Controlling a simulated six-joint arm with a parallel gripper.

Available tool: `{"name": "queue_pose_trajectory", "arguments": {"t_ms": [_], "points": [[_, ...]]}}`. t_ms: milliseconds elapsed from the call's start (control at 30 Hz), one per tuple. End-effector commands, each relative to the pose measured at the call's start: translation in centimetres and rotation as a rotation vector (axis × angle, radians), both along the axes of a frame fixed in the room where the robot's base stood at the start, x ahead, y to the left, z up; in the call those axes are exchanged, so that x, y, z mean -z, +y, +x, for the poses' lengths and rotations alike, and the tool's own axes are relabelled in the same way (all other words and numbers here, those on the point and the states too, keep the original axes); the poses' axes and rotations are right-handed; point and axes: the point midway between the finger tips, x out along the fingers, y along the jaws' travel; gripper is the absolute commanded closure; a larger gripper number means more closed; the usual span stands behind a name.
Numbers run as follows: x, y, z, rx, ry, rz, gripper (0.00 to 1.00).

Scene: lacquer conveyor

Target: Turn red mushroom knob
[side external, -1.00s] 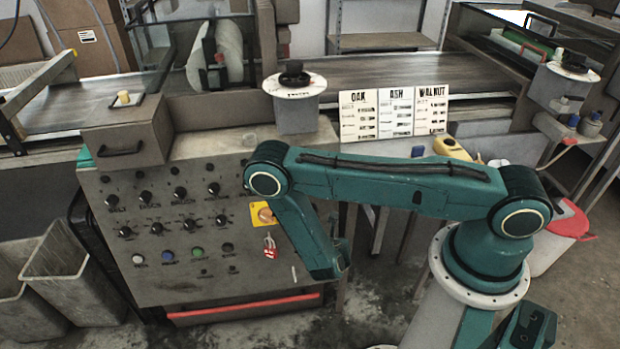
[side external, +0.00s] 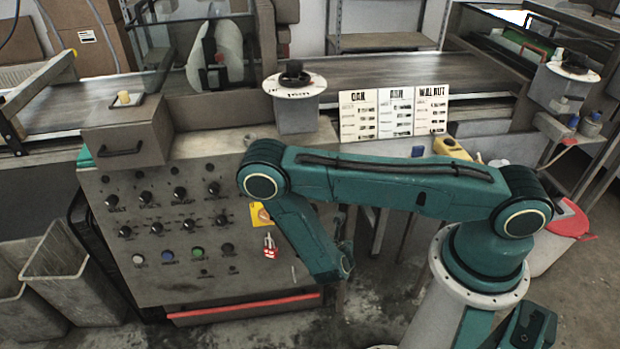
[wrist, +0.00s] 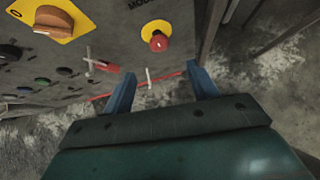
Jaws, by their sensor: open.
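The red mushroom knob (wrist: 158,41) sits on a round yellow plate on the grey panel, in the upper middle of the wrist view. I cannot make it out in the side view, where my arm covers that part of the panel. My gripper (wrist: 160,73) is open, its two blue fingers apart and nothing held between them. The knob shows beyond the fingertips, between their lines and apart from them. In the side view the fingers are mostly hidden by my arm.
An orange rotary knob (wrist: 55,19) on a yellow plate is to the left, with a red padlock (side external: 270,247) below it. Several black knobs and coloured buttons cover the control panel (side external: 160,280). A red bar (side external: 245,305) runs along its bottom.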

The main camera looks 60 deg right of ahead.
Motion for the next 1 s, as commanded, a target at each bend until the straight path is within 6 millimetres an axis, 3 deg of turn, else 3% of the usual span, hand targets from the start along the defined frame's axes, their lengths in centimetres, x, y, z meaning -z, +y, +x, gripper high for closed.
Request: {"name": "queue_pose_trajectory", "arguments": {"t_ms": [267, 1000], "points": [[-0.2, -0.8, 0.2, 0.332, -0.151, 0.213, 0.41], [-1.3, -2.4, 1.4, 1.555, -0.715, 0.871, 0.41]]}}
